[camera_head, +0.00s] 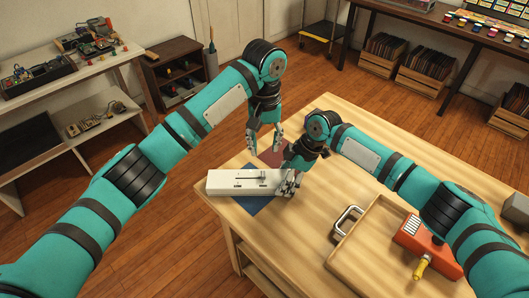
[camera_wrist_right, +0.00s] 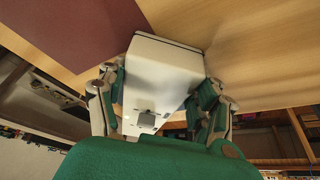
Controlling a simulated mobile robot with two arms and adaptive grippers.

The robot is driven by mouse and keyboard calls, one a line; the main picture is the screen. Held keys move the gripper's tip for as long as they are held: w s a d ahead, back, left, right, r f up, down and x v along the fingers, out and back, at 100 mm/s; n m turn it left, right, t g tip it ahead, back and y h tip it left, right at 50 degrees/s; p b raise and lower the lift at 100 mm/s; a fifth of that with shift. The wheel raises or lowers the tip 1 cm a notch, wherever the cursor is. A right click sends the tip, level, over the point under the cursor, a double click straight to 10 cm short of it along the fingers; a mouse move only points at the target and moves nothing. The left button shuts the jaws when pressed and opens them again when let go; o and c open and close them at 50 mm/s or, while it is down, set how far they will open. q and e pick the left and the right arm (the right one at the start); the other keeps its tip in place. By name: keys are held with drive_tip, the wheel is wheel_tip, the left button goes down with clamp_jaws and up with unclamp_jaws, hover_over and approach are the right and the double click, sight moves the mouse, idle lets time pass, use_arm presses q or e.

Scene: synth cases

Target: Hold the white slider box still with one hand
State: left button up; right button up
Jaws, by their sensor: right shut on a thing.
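The white slider box (camera_head: 238,182) lies on the wooden table near its left edge, partly over a blue mat (camera_head: 262,203). A small dark slider shows on its top. My right gripper (camera_head: 287,190) is shut on the right end of the box. In the right wrist view the white slider box (camera_wrist_right: 160,80) sits between the two fingers of my right gripper (camera_wrist_right: 160,112). My left gripper (camera_head: 264,151) hangs above the table behind the box, fingers apart and empty, not touching it.
A dark red mat (camera_head: 270,157) lies behind the box. At the front right, a wooden tray (camera_head: 352,262) with a metal handle holds an orange device (camera_head: 425,243) and a yellow-handled tool (camera_head: 420,268). The table between box and tray is clear. Shelves stand farther back.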

idle(0.4)
drive_tip(key=o, duration=1.5)
drive_tip(key=v, duration=1.2)
drive_tip(key=shift+d, duration=0.1)
wheel_tip(320, 180, up, 10)
drive_tip(key=p, duration=1)
drive_tip(key=shift+p, duration=0.35)
